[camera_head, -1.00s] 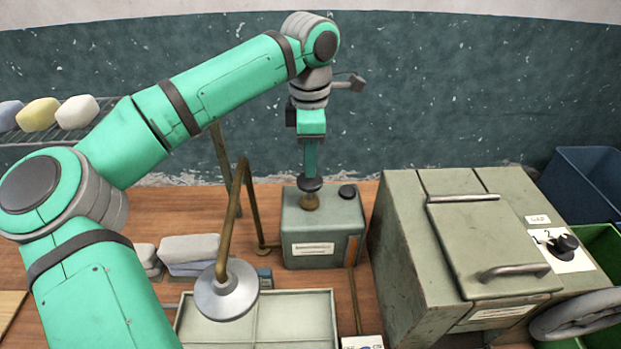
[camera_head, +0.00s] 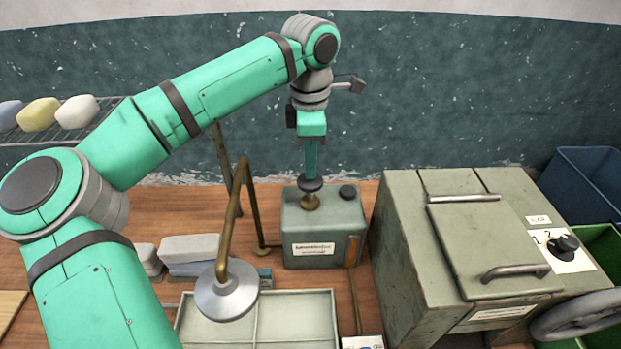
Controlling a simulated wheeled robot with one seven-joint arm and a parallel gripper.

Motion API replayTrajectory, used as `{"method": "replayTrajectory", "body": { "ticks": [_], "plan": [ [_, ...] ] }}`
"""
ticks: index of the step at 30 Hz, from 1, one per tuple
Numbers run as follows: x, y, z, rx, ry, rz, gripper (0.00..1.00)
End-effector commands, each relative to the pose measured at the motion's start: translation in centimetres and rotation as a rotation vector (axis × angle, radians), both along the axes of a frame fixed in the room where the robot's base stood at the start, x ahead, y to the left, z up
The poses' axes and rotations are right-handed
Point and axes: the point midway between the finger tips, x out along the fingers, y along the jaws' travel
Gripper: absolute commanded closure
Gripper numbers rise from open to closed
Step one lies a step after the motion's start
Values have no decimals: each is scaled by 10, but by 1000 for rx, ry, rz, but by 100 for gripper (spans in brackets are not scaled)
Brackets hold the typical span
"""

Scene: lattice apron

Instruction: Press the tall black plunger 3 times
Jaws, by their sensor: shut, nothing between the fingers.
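A tall black plunger (camera_head: 311,186) with a round black cap and a brass collar stands on top of a grey-green box (camera_head: 325,225). My gripper (camera_head: 311,174) is shut and points straight down, with its tips right at the top of the plunger's cap. From this angle I cannot tell whether they touch it or hover just above it. A lower black knob (camera_head: 348,191) sits on the same box, to the right of the plunger.
A lamp (camera_head: 226,290) on a bent brass arm stands left of the box. A divided tray (camera_head: 290,318) lies in front. A large grey-green cabinet (camera_head: 410,265) with handles stands to the right. Folded grey cloths (camera_head: 190,248) lie at left.

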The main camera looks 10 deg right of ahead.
Motion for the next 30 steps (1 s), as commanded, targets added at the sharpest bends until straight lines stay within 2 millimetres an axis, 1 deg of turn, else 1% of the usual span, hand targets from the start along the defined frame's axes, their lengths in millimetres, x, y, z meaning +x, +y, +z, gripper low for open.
{"method": "replayTrajectory", "body": {
  "ticks": [23,30],
  "plan": [
    [0,0,-34,0,2,0,100],
    [0,0,-31,1,1,0,100]
  ]
}}
